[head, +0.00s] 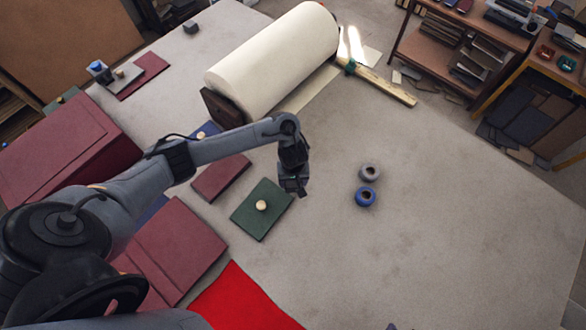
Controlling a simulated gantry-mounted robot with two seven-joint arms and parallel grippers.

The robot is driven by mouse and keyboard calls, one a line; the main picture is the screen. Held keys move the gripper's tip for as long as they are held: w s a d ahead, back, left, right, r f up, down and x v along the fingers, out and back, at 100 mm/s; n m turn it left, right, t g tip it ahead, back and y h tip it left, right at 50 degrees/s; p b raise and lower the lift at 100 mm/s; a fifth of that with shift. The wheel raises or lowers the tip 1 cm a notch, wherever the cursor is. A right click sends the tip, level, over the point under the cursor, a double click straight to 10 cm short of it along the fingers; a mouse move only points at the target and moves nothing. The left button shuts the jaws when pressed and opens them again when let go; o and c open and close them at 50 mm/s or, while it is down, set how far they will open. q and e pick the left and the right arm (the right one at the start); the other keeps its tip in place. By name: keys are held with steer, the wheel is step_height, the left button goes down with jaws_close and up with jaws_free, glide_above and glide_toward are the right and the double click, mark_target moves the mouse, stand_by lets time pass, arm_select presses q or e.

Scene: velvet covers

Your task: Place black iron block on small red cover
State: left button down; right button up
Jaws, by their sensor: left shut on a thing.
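My left gripper (292,188) hangs over the table by the right edge of the green cover. It is shut on a small dark thing, which looks like the black iron block; the dark jaws make its outline hard to tell. A small dark red cover (221,177) lies flat and bare on the table, left of the gripper and beyond the green cover. Another small red cover (147,70) lies far off at the upper left. My right gripper is not in view.
The green cover (252,222) has a tan knob-like piece (261,206) on it. Larger maroon covers (185,240) and bright red cloth (240,300) lie nearer. Two rings, grey (370,167) and blue (365,203), stand right. A large white roll (270,60) lies behind. The right tabletop is clear.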

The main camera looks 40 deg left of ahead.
arm_select(q)
steer(key=s+d+r+p, duration=0.3)
steer(key=s+d+r, duration=0.1)
steer(key=w+r+m+p, duration=0.1)
steer(key=w+r+m, duration=0.1)
steer(key=w+r, duration=0.6)
steer(key=w+r+m, duration=0.2)
steer(key=w+r, duration=0.4)
steer(key=r, duration=0.5)
steer(key=s+d+f+m, duration=0.1)
steer(key=s+m, duration=0.4)
steer(key=s, duration=0.3)
steer(key=shift+d, duration=0.15)
